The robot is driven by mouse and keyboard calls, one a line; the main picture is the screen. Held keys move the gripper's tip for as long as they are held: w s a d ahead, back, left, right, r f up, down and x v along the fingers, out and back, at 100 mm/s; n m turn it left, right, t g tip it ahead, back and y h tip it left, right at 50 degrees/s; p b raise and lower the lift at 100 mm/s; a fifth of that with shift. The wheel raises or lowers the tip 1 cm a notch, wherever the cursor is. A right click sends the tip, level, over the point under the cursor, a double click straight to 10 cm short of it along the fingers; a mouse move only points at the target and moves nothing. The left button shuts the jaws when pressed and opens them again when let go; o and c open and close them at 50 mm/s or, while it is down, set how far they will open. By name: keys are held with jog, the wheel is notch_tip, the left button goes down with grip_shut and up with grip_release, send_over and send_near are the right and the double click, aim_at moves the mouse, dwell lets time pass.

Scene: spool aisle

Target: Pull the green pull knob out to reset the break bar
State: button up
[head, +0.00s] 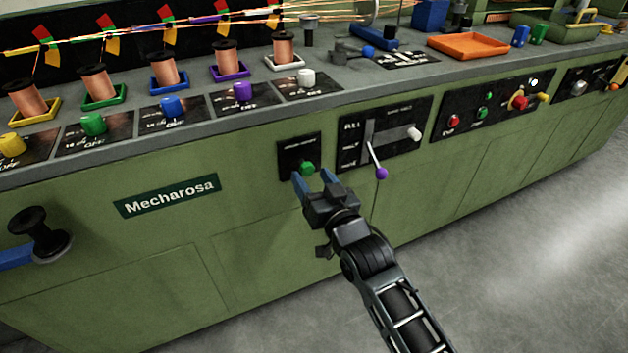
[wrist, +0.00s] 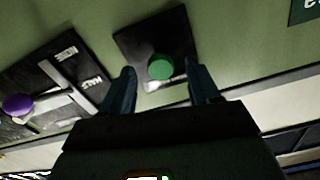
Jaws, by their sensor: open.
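The green pull knob (head: 307,168) sits on a small black panel (head: 290,146) on the front of the green machine. In the wrist view the green knob (wrist: 160,67) shows between and beyond the two blue fingers, on its black plate (wrist: 176,32). My gripper (head: 313,182) is open, with its fingertips just below the knob in the head view; it also shows in the wrist view (wrist: 158,80). I cannot tell whether a fingertip touches the panel. The break bar is not identifiable in these views.
Right of the knob is a panel with a purple-tipped lever (head: 381,173) and a white knob (head: 414,133), close to my gripper. A red-and-yellow button panel (head: 519,100) is further right. The counter above holds several copper spools (head: 226,59). The floor (head: 530,240) at right is clear.

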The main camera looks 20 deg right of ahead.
jog(key=s, duration=0.7)
jog(key=shift+s+p, duration=0.35)
jog(key=shift+s, duration=0.05)
jog(key=s+r+n+g+p, duration=0.1)
jog(key=s+r+p, duration=0.2)
jog(key=s, duration=0.7)
jog(key=s+r+g+p, duration=0.1)
jog(key=s+r+p, duration=0.2)
jog(key=s, duration=0.8)
jog(key=s+r+n+p, duration=0.1)
jog(key=s+r+p, duration=0.25)
jog(key=s, duration=0.65)
jog(key=s+r+g+p, duration=0.1)
jog(key=s+r+p, duration=0.1)
jog(key=s+r, duration=0.6)
jog(key=shift+r, duration=0.25)
